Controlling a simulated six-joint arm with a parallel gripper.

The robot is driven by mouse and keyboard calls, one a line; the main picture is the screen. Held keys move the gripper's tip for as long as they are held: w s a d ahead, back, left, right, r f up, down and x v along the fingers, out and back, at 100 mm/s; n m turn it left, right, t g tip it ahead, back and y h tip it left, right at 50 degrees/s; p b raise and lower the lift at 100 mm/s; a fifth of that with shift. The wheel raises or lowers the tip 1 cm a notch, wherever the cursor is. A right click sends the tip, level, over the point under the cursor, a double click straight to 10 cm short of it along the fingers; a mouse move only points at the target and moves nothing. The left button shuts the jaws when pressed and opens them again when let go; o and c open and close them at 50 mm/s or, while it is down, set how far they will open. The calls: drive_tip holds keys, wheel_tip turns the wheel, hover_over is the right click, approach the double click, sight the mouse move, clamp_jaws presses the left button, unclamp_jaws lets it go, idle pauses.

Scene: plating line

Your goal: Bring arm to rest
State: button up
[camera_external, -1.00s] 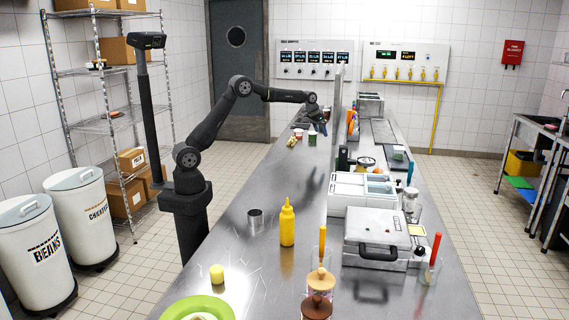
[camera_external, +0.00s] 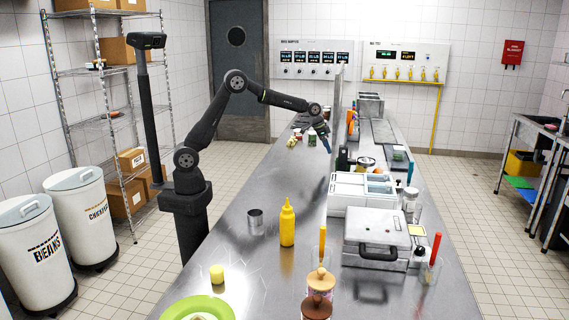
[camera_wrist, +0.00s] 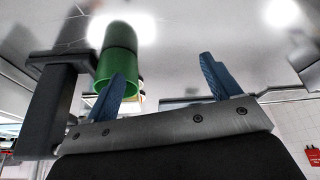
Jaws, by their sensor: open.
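My arm (camera_external: 225,100) stands at the left edge of the steel counter (camera_external: 205,270) and reaches over its far half, bent at the elbow. My gripper (camera_external: 326,145) points downward near the counter's middle divider in the external view. In the wrist view its two blue fingers (camera_wrist: 165,72) are spread apart with nothing between them. A green cylinder (camera_wrist: 118,68) shows beside and behind the left finger, apart from the grip as far as I can tell.
Small items (camera_external: 296,138) lie close to the gripper. White-lidded bins (camera_external: 364,190) and a press (camera_external: 376,235) line the right side.

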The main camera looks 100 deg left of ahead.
drive_tip(key=d+m, duration=0.1)
drive_tip(key=d, duration=0.4)
drive_tip(key=d+f+m+h, duration=0.1)
drive_tip(key=d, duration=0.5)
drive_tip(key=d+f+m, duration=0.1)
drive_tip(key=d, duration=0.5)
drive_tip(key=shift+s+d+m, duration=0.2)
drive_tip(key=shift+s+m, duration=0.1)
drive_tip(key=shift+s, duration=0.05)
drive_tip(key=o, duration=0.4)
